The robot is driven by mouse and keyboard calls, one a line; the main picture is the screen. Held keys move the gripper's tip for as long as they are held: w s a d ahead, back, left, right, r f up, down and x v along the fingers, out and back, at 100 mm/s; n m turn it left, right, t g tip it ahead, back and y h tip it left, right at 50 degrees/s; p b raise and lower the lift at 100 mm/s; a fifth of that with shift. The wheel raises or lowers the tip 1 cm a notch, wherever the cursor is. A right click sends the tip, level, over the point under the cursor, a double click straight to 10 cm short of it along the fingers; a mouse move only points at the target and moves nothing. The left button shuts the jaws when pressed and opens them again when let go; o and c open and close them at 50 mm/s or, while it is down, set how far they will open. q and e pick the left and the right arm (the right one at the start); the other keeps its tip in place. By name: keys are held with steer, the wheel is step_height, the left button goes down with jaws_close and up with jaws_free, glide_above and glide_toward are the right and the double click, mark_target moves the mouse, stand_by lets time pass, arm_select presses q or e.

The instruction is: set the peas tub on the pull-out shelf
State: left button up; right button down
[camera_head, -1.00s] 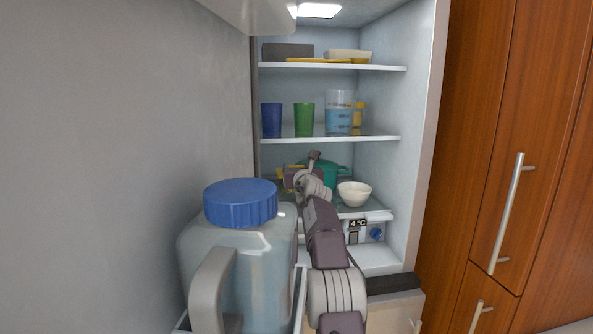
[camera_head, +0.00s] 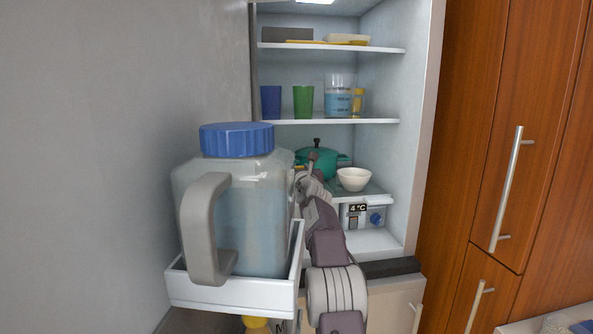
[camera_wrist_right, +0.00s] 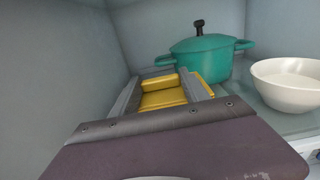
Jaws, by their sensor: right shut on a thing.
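My right gripper (camera_wrist_right: 165,98) is shut on a yellow tub (camera_wrist_right: 162,98), apparently the peas tub; no label is readable. In the head view my right arm reaches into the fridge, and the jug and arm hide most of the tub. The pull-out shelf seems to be the glass shelf (camera_head: 374,190) at mid height, with a teal lidded pot (camera_head: 318,162) and a white bowl (camera_head: 354,179) on it. In the wrist view the tub is left of the pot (camera_wrist_right: 202,58) and bowl (camera_wrist_right: 288,84). I cannot tell whether it touches the shelf. My left gripper is out of view.
A large blue-lidded jug (camera_head: 235,210) stands in a white door bin (camera_head: 235,293) at the front left. Upper shelves hold a blue cup (camera_head: 271,102), a green cup (camera_head: 303,102) and a measuring jug (camera_head: 338,98). The fridge's left wall is close to the tub.

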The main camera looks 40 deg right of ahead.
steer(key=shift+s+r, duration=0.1)
steer(key=shift+f, duration=0.3)
stand_by(0.3)
steer(key=shift+c, duration=2.3)
jaws_free()
steer(key=shift+s+a+f+b, duration=0.1)
steer(key=shift+s+f+b, duration=0.05)
steer(key=shift+b, duration=0.35)
steer(key=b+v, duration=0.5)
steer(key=v, duration=0.3)
steer(key=shift+s+a+b, duration=0.2)
steer(key=shift+s+b, duration=0.1)
steer(key=shift+b, duration=0.05)
